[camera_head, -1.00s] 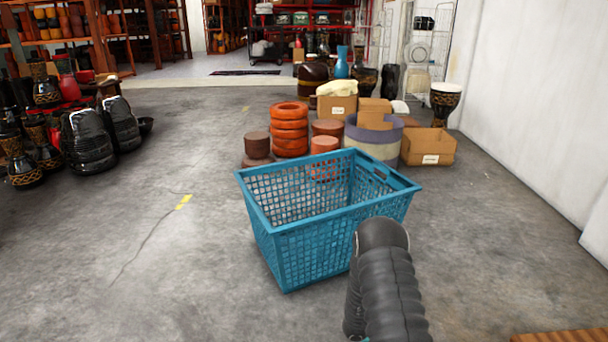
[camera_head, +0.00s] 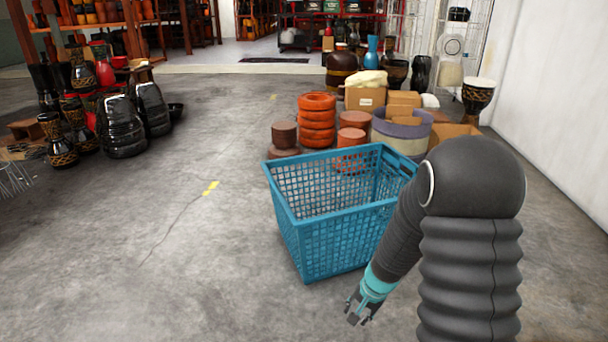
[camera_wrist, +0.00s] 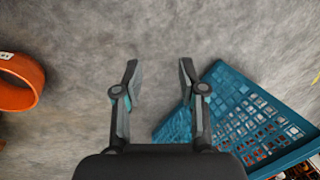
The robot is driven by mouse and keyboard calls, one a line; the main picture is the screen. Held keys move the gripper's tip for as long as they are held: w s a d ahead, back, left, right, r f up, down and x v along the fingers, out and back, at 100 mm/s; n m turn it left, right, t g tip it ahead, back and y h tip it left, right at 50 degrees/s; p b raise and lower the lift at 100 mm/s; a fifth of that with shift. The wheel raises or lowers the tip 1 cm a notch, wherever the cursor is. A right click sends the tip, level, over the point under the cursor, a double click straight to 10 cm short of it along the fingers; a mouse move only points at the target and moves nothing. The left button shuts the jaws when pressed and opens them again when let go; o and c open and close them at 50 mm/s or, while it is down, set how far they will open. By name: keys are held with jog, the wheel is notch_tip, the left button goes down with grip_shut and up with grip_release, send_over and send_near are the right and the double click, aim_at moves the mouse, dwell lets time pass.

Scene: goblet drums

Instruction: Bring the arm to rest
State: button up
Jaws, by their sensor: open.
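My gripper (camera_head: 354,312) hangs low in front of the blue basket (camera_head: 338,242) in the head view, at the end of my bent dark arm. In the wrist view my gripper (camera_wrist: 157,68) has its two fingers spread apart with only bare concrete floor between them. The basket (camera_wrist: 250,112) shows at the right of the wrist view, close beside the right finger. I cannot tell from the wrist view whether they touch. My arm covers part of the basket's right side in the head view.
Stacked orange rings (camera_head: 317,120), cardboard boxes (camera_head: 366,98) and a purple-banded tub (camera_head: 402,132) stand behind the basket. Dark drums (camera_head: 122,125) stand at the left. A white wall (camera_head: 560,90) bounds the right. The floor (camera_head: 120,235) left of the basket is clear.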

jog(key=s+r+n+t+p, duration=0.1)
jog(key=s+r+n+p, duration=0.1)
jog(key=s+r, duration=0.5)
jog(key=s+d+r+n+t+h+p, duration=0.1)
jog(key=s+r, duration=0.7)
jog(key=r, duration=1)
jog(key=s+r+n+t+h+p, duration=0.1)
jog(key=s+r+n+p, duration=0.2)
jog(key=s+r, duration=0.4)
notch_tip(320, 180, up, 6)
jog(key=shift+s+d+r+n+t+p, duration=0.15)
jog(key=shift+n+t+p, duration=0.25)
jog(key=shift+p, duration=0.4)
jog(key=shift+s+d, duration=0.1)
